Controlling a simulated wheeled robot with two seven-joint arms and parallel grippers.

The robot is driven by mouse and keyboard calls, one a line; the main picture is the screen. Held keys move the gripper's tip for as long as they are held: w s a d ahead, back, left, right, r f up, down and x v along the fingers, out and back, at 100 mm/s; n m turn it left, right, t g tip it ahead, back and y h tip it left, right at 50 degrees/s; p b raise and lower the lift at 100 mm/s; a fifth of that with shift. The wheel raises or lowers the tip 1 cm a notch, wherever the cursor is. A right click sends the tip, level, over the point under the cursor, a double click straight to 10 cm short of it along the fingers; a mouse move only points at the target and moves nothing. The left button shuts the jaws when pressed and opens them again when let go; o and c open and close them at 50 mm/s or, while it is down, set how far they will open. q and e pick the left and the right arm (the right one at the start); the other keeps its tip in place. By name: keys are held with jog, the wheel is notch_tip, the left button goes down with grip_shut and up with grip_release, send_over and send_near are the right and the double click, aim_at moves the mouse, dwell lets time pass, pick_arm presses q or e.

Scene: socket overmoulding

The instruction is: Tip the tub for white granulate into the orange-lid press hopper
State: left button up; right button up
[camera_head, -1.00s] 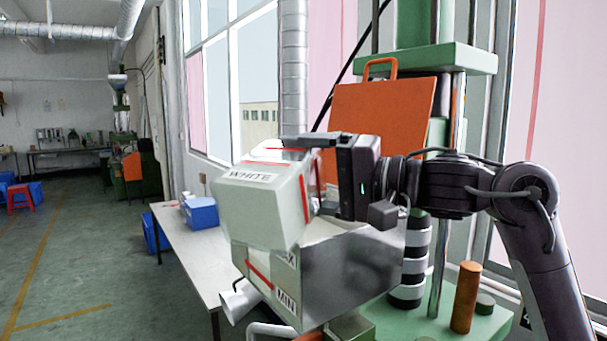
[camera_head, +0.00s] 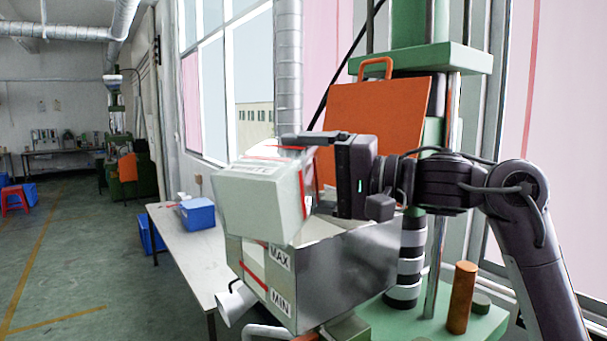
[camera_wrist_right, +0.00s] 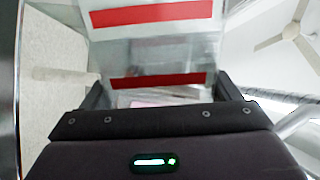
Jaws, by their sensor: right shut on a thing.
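The pale tub (camera_head: 262,208) with red stripes is tilted in the head view, its base towards me and its top towards the press. My right gripper (camera_head: 318,175) is shut on it and holds it above the metal press hopper (camera_head: 352,272). The hopper front has a window marked MAX and MIN. The orange lid (camera_head: 375,125) stands open behind the hopper. In the right wrist view the tub wall (camera_wrist_right: 160,50) with red stripes lies between the fingers. The tub's mouth and any falling granulate are hidden. My left gripper is not in view.
The green press column and plate (camera_head: 425,62) rise behind the lid. An orange-brown cylinder (camera_head: 461,297) stands on the green base at right. A white table (camera_head: 190,252) with a blue bin (camera_head: 198,213) is at left. The floor further left is open.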

jog(key=shift+w+d+r+m, duration=0.15)
jog(key=shift+w+m, duration=0.15)
jog(key=shift+w, duration=0.15)
dwell(0.6)
jog(key=shift+r+m, duration=0.15)
jog(key=shift+m, duration=0.65)
jog(key=shift+w+d+m, duration=0.15)
jog(key=shift+w+m, duration=0.2)
jog(key=shift+m, duration=0.65)
dwell(0.4)
jog(key=shift+s+n, duration=0.35)
jog(key=shift+n, duration=0.85)
jog(key=shift+s+a+n, duration=0.25)
jog(key=shift+n, duration=0.35)
jog(key=shift+b, duration=0.3)
